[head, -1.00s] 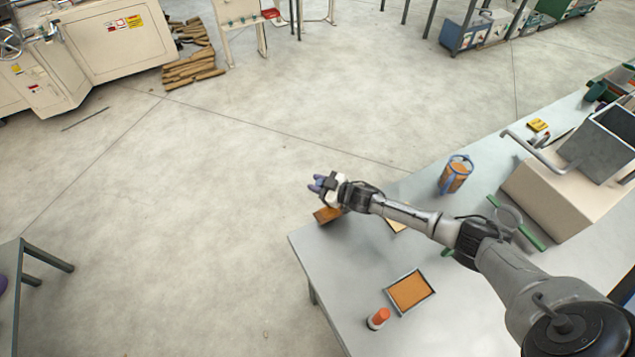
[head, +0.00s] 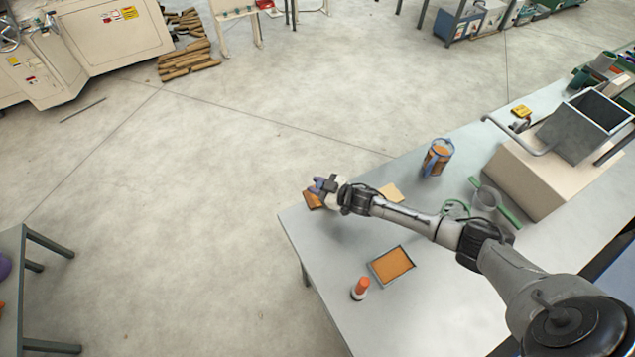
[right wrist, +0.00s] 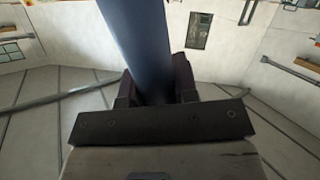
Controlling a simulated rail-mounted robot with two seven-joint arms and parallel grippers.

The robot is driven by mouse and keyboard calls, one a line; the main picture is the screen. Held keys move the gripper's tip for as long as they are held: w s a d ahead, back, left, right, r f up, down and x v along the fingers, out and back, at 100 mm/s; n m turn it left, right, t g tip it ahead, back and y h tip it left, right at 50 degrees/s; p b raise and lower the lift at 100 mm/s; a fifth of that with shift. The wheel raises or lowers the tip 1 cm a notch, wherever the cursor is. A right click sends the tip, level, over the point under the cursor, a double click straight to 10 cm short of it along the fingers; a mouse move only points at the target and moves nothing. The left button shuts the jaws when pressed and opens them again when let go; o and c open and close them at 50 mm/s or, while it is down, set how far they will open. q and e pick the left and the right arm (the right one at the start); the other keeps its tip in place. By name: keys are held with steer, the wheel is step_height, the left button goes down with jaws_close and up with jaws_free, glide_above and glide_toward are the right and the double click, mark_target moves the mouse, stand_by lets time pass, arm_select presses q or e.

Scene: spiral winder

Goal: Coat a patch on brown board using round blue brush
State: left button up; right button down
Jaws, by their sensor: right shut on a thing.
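My right gripper (head: 321,187) is above the far left corner of the grey table. It is shut on a dark blue round handle, which I take for the round blue brush; the handle stands between the fingers in the right wrist view (right wrist: 140,45). The brush's bristle end is out of sight. The brown board (head: 312,201) lies at the table's left edge, below and beside the gripper, which hides part of it. I cannot tell whether the brush touches it. My left gripper is not in view.
On the grey table (head: 330,262) are an orange-filled tray (head: 392,264), an orange-capped bottle (head: 360,289), a tan piece (head: 391,193) and a blue-handled container (head: 438,157). A beige machine with a metal hopper (head: 540,170) stands at right.

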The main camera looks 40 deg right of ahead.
step_height(320, 180, up, 8)
steer(key=p, duration=0.6)
steer(key=shift+w, duration=0.15)
steer(key=shift+r, duration=0.1)
